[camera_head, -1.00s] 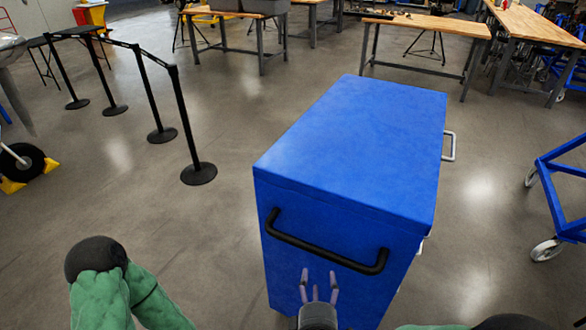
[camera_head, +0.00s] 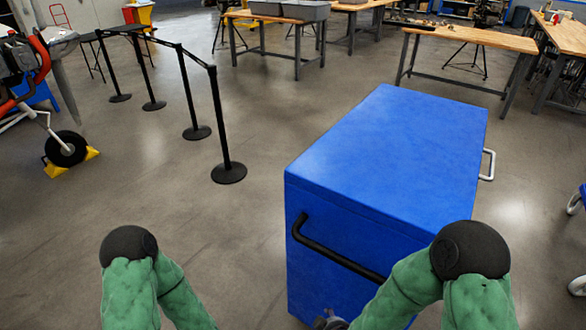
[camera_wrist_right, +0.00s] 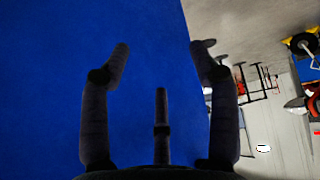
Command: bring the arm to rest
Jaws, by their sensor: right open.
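The blue chest (camera_head: 385,150) stands in front of me, with a black handle bar (camera_head: 335,250) on its near side and a light handle (camera_head: 487,164) on its right side. My right arm (camera_head: 420,275) is bent, with its elbow raised in front of the chest's lower right. In the right wrist view my right gripper (camera_wrist_right: 163,48) is open, with nothing between its fingers. The blue side of the chest (camera_wrist_right: 50,60) fills the left of that view, behind the fingers. My left arm (camera_head: 130,280) shows at the lower left; its gripper is out of view.
Black barrier posts (camera_head: 222,130) with a belt stand to the left. A wheel (camera_head: 66,148) with yellow chocks is at the far left. Wooden workbenches (camera_head: 470,38) line the back. A blue wheeled frame (camera_head: 580,205) touches the right edge. Floor between posts and chest is clear.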

